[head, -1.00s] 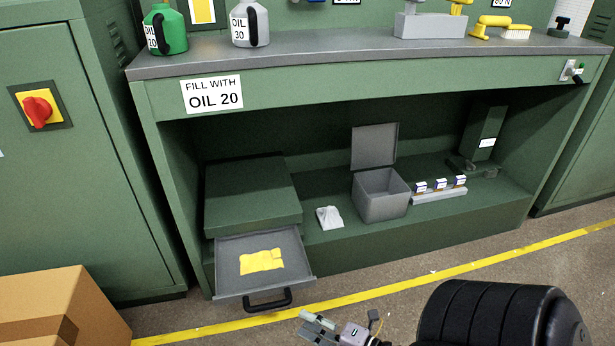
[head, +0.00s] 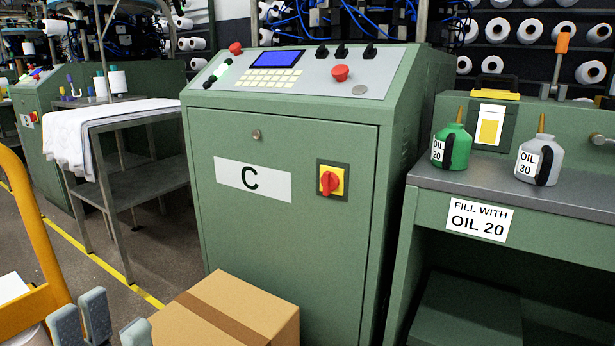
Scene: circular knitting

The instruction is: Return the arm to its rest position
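My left gripper (head: 104,322) shows at the bottom left edge of the head view. Its grey-blue finger pads point up, with a gap between them and nothing seen in it. Only the tips show; the rest is cut off by the frame. They are left of a cardboard box (head: 228,310). My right gripper is not in view.
A green cabinet marked C (head: 285,235) stands in the middle, with a red rotary switch (head: 329,180). The workbench (head: 565,190) on the right carries a green oil can (head: 452,147) and a grey one (head: 540,160). A metal table (head: 140,178) stands left.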

